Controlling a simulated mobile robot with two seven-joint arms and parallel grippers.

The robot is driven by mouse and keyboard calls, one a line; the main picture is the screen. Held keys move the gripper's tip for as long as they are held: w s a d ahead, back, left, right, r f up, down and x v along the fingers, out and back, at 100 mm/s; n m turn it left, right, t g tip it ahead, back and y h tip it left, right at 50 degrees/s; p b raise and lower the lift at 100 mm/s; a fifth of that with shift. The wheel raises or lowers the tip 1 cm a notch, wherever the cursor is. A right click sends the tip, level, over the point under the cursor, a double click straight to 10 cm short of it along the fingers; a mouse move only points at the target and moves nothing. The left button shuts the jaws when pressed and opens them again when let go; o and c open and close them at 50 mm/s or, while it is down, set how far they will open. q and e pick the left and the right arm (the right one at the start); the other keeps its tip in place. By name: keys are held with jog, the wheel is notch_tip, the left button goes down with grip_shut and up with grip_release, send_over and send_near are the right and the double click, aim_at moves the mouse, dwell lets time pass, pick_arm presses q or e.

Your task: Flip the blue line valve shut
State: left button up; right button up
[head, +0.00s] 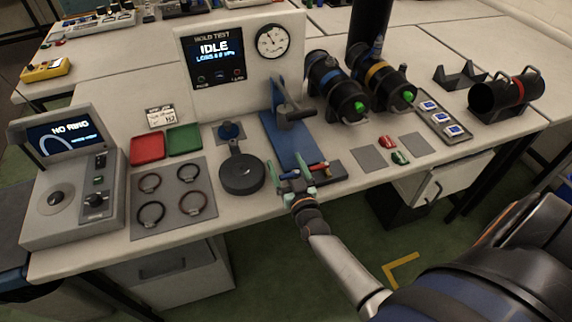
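My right gripper (298,172) reaches in from the lower right to the front edge of the bench. Its two greenish fingers stand apart, and it looks open. A small dark block (331,172) lies beside the fingers, at the front end of the blue plate. A red lever-like part (316,167) and a bit of blue (292,174) show by the fingers. The blue bit may be the blue line valve, but the gripper hides most of it. I cannot tell whether the gripper touches it or how the lever is turned. My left gripper is out of view.
The blue plate (283,138) carries a grey clamp handle (290,108). A round dark fixture (241,172) stands to the left. Two dark cylinders (336,88) stand behind to the right. The hold test panel (213,62) reads IDLE. Red and green parts (388,142) lie to the right.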

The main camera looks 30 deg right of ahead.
jog(key=shift+s, duration=0.1)
jog(key=shift+s+a+p, duration=0.15)
jog(key=shift+s+p, duration=0.15)
jog(key=shift+s, duration=0.05)
jog(key=p+v, duration=0.2)
jog(key=v, duration=0.4)
jog(key=shift+s+a+r+p, duration=0.1)
jog(key=shift+s+r+p, duration=0.05)
jog(key=shift+s+p, duration=0.25)
jog(key=v, duration=0.4)
jog(key=shift+s+a, duration=0.1)
jog(key=shift+s, duration=0.25)
